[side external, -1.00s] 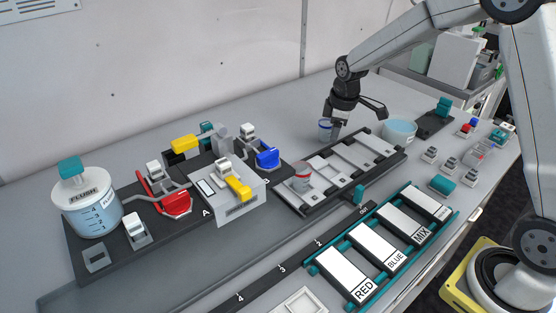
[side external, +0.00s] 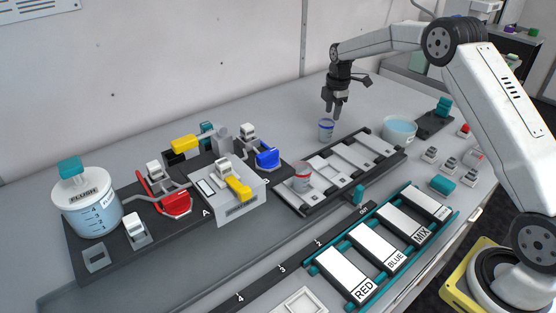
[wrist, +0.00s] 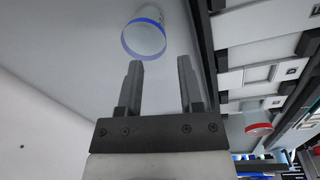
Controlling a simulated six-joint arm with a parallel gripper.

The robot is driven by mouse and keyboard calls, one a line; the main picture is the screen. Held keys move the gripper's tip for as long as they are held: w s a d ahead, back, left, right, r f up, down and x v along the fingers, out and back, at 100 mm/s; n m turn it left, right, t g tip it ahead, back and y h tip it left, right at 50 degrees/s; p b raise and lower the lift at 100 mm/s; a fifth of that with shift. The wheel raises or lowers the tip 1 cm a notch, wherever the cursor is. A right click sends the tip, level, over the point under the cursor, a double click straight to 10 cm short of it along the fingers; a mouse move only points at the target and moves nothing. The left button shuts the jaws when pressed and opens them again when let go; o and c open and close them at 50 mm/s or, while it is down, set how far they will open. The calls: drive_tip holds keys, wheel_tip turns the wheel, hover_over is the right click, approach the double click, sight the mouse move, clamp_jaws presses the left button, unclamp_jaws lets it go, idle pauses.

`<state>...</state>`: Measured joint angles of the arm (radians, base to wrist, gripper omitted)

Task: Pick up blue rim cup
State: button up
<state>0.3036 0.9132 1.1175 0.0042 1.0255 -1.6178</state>
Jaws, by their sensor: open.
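The blue rim cup (side external: 326,130) stands upright on the grey bench, behind the slotted rack. It is a small pale cup with a blue band at its top. In the wrist view the cup (wrist: 145,36) lies ahead of the fingertips, toward the left finger. My gripper (side external: 336,115) is above and close to the cup in the side view. In the wrist view my gripper (wrist: 160,66) has its two fingers apart, with nothing between them. Whether a finger touches the cup cannot be told.
A slotted rack (side external: 338,168) holds a red rim cup (side external: 301,178) at its left end. A tub of pale blue liquid (side external: 399,130) stands right of the cup. The bench left of and behind the cup is clear. Labelled trays (side external: 378,247) lie in front.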

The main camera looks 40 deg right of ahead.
sight(329, 136)
drive_tip(key=shift+f, duration=0.15)
drive_tip(key=shift+w+f, duration=0.1)
drive_tip(key=shift+f, duration=1.05)
drive_tip(key=shift+f, duration=0.15)
drive_tip(key=shift+w+f, duration=0.1)
drive_tip(key=shift+f, duration=2.35)
clamp_jaws()
